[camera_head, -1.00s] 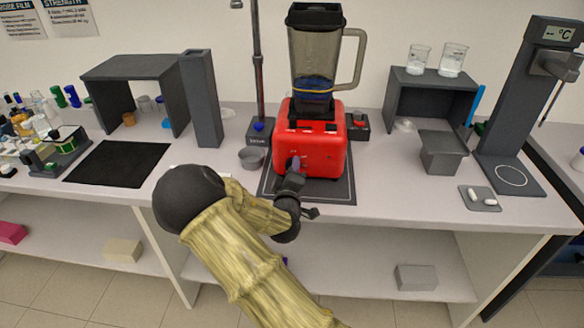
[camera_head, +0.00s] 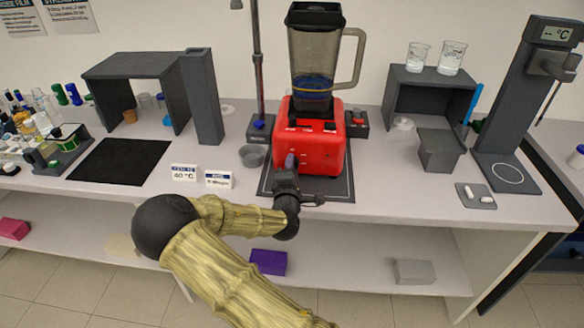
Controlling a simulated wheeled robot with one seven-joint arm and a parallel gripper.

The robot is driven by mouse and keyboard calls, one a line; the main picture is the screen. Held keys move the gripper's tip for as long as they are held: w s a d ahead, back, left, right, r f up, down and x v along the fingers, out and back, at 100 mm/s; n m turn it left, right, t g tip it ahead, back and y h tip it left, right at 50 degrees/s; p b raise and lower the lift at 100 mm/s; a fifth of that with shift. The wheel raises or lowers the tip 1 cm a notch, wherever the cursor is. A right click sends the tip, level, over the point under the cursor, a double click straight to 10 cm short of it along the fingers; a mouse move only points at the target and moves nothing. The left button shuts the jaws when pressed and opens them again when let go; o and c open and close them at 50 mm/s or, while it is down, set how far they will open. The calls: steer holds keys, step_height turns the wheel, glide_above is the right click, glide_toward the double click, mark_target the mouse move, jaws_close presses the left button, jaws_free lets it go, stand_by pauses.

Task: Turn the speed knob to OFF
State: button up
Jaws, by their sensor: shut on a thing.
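A red blender base (camera_head: 322,152) stands on a dark mat (camera_head: 342,187) on the bench, with a clear jug (camera_head: 313,62) on top holding some blue liquid. The speed knob (camera_head: 290,160) is at the lower left of the base's front face, a small bluish-purple piece mostly hidden by my gripper. My gripper (camera_head: 288,168) reaches it from the front and is shut on it. The knob's markings and where it points cannot be read here.
A stand with a pole (camera_head: 258,75) is behind, and a small box with a red button (camera_head: 357,122) is to the right.

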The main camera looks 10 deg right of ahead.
steer(key=shift+a, duration=0.1)
steer(key=o, duration=1)
steer(key=shift+p+v, duration=3.75)
steer(key=shift+v, duration=4.9)
steer(key=shift+s, duration=0.1)
